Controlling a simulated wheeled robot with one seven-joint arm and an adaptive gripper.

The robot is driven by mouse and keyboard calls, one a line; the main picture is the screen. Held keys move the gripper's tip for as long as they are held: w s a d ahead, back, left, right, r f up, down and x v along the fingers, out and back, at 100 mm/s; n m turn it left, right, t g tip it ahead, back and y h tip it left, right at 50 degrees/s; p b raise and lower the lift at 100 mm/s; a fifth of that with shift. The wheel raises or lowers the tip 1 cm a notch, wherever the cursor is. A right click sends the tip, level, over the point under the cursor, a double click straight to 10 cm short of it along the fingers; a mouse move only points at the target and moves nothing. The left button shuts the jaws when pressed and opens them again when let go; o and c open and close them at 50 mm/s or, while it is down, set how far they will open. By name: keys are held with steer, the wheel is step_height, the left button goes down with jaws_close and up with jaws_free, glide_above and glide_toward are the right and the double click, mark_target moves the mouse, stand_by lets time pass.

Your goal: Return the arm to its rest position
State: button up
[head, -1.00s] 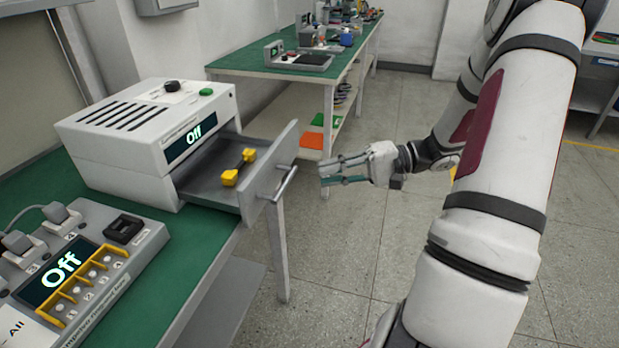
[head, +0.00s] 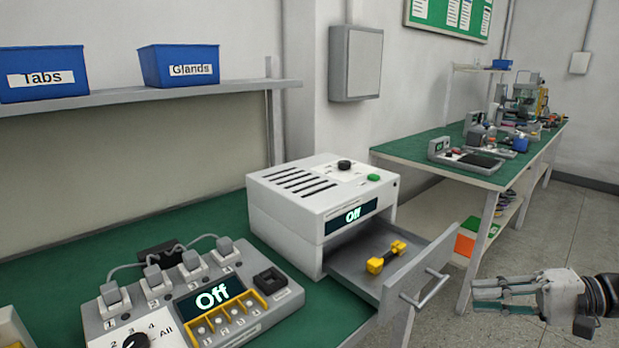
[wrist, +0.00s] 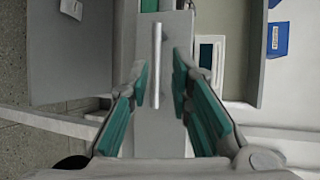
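My gripper (head: 476,294) is at the lower right of the head view, with its fingers pointing left toward the open drawer (head: 408,285). A visible gap separates it from the drawer's handle (head: 427,288). In the wrist view my gripper (wrist: 161,78) is open, with two green-padded fingers apart and nothing held. The handle (wrist: 156,65) shows ahead, between the fingers in that picture. Most of my arm is outside the head view; only a dark wrist part shows at the right edge.
The drawer belongs to a white box (head: 300,205) reading "Off" and holds a yellow part (head: 386,257). A grey switch panel (head: 265,318) sits on the green bench (head: 190,225). A second bench (head: 415,150) stands behind. Open floor (head: 560,225) lies at the right.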

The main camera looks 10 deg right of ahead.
steer(key=s+a+r+n+g+h, duration=0.2)
steer(key=s+a+r+g, duration=0.15)
steer(key=a, duration=0.35)
steer(key=s+a+r+n+g+h, duration=0.1)
steer(key=s+a+r+g+h, duration=0.1)
steer(key=s+a+g, duration=0.3)
steer(key=s+a+r+n+t+h, duration=0.1)
steer(key=s+a+n+t+h, duration=0.1)
steer(key=s+h, duration=0.4)
steer(key=s+a+r+n+t+h, duration=0.1)
steer(key=s+a+r+h, duration=0.2)
steer(key=s, duration=0.5)
step_height(320, 180, up, 16)
steer(key=t+p, duration=0.3)
steer(key=p, duration=1.2)
steer(key=shift+w+d+h+p, duration=0.2)
steer(key=shift+d+h+p, duration=0.05)
steer(key=shift+h+p, duration=0.1)
steer(key=shift+a, duration=0.1)
stand_by(1.2)
